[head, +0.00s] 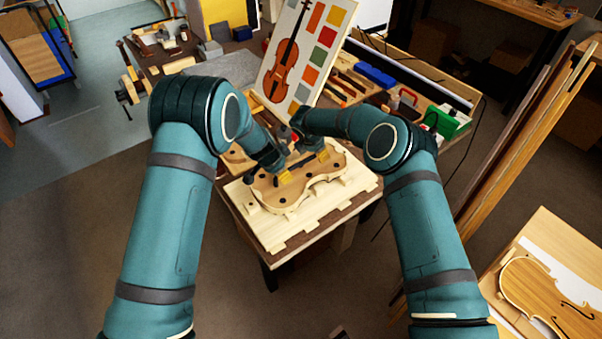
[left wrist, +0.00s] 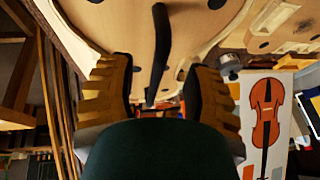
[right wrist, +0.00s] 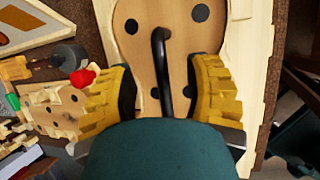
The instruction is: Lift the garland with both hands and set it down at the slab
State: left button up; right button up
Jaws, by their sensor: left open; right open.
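The garland (head: 298,190), a pale violin-shaped wooden piece with dark round spots, lies flat on a light wooden board (head: 272,232) with notched edges. I cannot tell for sure whether this board is the slab. A black bar stands on the garland at each gripper; it shows in the left wrist view (left wrist: 160,45) and the right wrist view (right wrist: 161,60). My left gripper (head: 285,177) is open, with its yellow-padded fingers either side of a bar. My right gripper (head: 322,156) is open around the other bar. Neither looks closed on it.
A picture panel of a violin (head: 303,50) stands behind the bench. Another pale wooden piece (head: 234,158) lies left of the garland, partly hidden by my left arm. Tools, a blue box (head: 375,75) and a green box (head: 450,122) lie at the right back. Long planks lean at the right.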

pick_arm(q)
jog(key=shift+x, duration=2.05)
pick_arm(e)
jog(key=shift+x, duration=2.1)
pick_arm(q)
grip_shut()
pick_arm(e)
grip_shut()
jog(key=shift+r, duration=0.1)
